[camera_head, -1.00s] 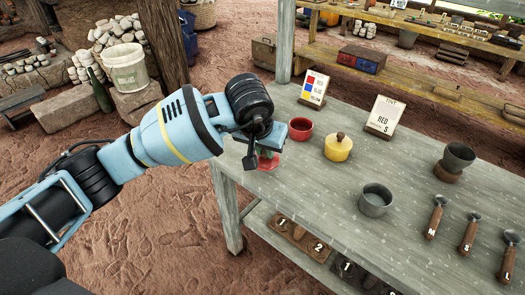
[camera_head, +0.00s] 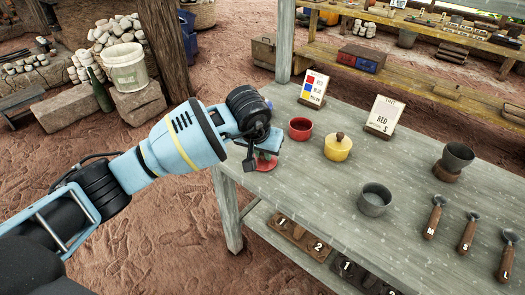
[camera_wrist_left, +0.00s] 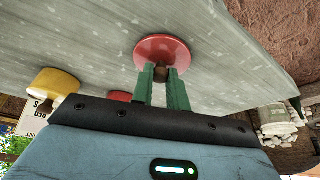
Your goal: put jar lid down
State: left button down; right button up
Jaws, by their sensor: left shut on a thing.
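My left gripper (camera_wrist_left: 162,78) is shut on the brown knob of a red jar lid (camera_wrist_left: 163,48). In the head view the lid (camera_head: 265,163) shows below the gripper, at the left corner of the grey table; I cannot tell whether it touches the top. An open red jar (camera_head: 300,128) stands just right of the gripper. A yellow jar (camera_head: 338,149) with its lid on stands further right. The red jar (camera_wrist_left: 120,96) and the yellow jar (camera_wrist_left: 54,84) also show in the wrist view, partly hidden. My right gripper is not in view.
A grey pot (camera_head: 375,200) stands mid-table, and a dark cup (camera_head: 457,157) sits on a stand at the right. Several wooden-handled tools (camera_head: 468,232) lie at the right. Two sign cards (camera_head: 384,114) stand at the back. The table (camera_head: 300,190) is bare in front of the jars.

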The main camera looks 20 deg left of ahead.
pick_arm(q)
jog(key=shift+f, duration=0.2)
jog(key=c, duration=1.4)
grip_release()
jog(key=shift+r, duration=0.1)
jog(key=shift+r, duration=0.25)
jog(key=v, duration=1.1)
jog(key=shift+s+r+p, duration=0.15)
jog(key=shift+r+p, duration=0.15)
jog(key=shift+r, duration=0.05)
